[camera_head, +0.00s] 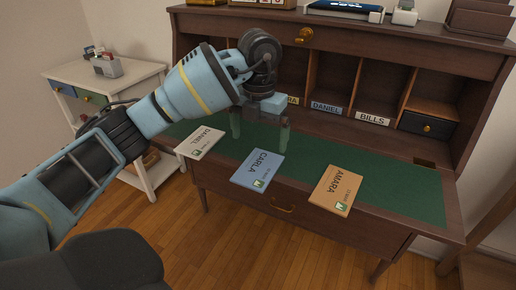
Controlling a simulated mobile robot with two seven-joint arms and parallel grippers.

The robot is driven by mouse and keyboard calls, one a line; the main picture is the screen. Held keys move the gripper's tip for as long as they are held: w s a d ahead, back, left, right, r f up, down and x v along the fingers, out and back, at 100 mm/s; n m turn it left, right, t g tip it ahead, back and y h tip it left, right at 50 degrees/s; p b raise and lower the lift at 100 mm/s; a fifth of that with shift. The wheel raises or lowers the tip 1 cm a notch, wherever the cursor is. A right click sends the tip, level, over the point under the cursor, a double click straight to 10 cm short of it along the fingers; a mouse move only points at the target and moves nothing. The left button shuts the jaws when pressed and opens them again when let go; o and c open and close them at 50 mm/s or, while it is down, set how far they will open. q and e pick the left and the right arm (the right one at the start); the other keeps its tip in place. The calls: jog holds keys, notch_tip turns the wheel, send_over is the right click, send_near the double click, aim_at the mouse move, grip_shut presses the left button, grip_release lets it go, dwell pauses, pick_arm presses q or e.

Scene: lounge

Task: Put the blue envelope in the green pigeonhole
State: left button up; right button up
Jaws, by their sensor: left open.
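The blue envelope (258,171), marked CARLA, lies flat on the green desk top near its front edge. My left gripper (260,129) is open and empty, fingers pointing down, over the desk just behind the blue envelope and apart from it. A row of pigeonholes (330,78) runs along the back of the desk. Their labels show a partly covered yellow one, a bluish DANIEL (326,107) and a white BILLS (373,117). No green pigeonhole is visible; my left arm and gripper hide the left part of the row. My right gripper is not in view.
A white envelope (200,143) marked DANIEL lies left of the blue one, and an orange envelope (337,190) marked AMARA lies right. A small dark drawer (427,124) is at the desk's right. A white side table (107,80) stands at left.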

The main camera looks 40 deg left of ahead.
pick_arm(q)
jog(key=shift+r+p, duration=0.6)
jog(key=shift+r, duration=1.6)
